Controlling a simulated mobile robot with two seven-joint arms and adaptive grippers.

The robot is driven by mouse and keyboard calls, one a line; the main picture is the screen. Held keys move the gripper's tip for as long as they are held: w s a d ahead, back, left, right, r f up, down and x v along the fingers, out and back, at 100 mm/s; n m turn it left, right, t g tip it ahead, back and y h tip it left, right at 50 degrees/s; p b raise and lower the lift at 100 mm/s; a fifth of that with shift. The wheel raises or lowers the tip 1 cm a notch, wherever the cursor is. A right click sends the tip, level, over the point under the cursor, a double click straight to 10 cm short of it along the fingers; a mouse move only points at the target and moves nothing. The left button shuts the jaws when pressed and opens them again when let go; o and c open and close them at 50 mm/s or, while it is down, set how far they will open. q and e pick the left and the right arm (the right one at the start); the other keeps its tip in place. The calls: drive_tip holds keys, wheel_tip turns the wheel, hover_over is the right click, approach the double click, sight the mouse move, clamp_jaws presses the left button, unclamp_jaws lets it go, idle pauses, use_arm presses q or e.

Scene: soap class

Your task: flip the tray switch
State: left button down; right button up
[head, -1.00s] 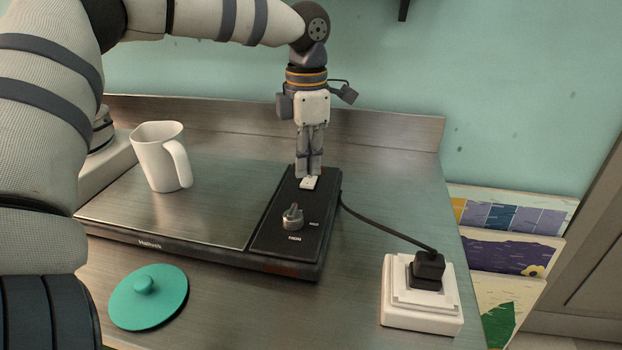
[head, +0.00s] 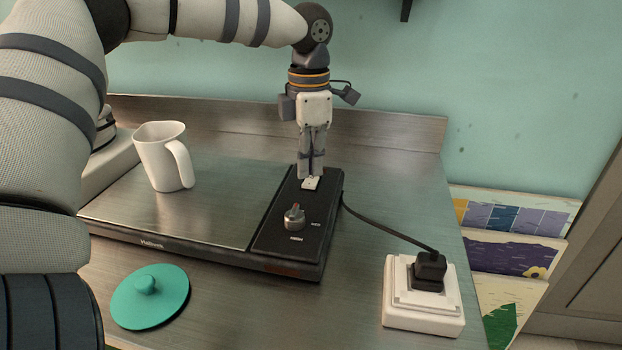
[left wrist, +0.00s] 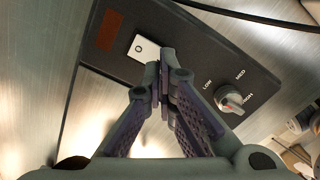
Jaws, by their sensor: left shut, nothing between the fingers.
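The warming tray (head: 180,222) lies on the metal counter, with a black control panel (head: 272,240) at its right end. A white rocker switch (head: 311,183) sits near the far end of the panel. It also shows in the left wrist view (left wrist: 142,47), with a round mark on it. My left gripper (head: 309,176) points down with its fingers shut and empty, right at the switch. In the left wrist view its fingertips (left wrist: 163,55) are beside the switch's edge; I cannot tell whether they touch it. My right gripper is not in view.
A silver knob (head: 295,218) stands on the panel nearer the front. A white mug (head: 162,157) stands on the tray's plate. A teal lid (head: 150,298) lies in front. A black plug (head: 429,270) sits in a white socket block (head: 422,312) at the right, its cord running to the tray.

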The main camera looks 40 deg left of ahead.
sight(309, 183)
use_arm(q)
drive_tip(key=shift+f, duration=1.1)
idle(0.7)
wheel_tip(309, 183, up, 5)
drive_tip(key=shift+p, duration=0.6)
drive_tip(key=shift+r, duration=1.05)
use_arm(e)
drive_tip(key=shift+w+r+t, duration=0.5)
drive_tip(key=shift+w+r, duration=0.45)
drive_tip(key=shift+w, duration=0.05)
use_arm(q)
drive_tip(key=shift+f, duration=0.1)
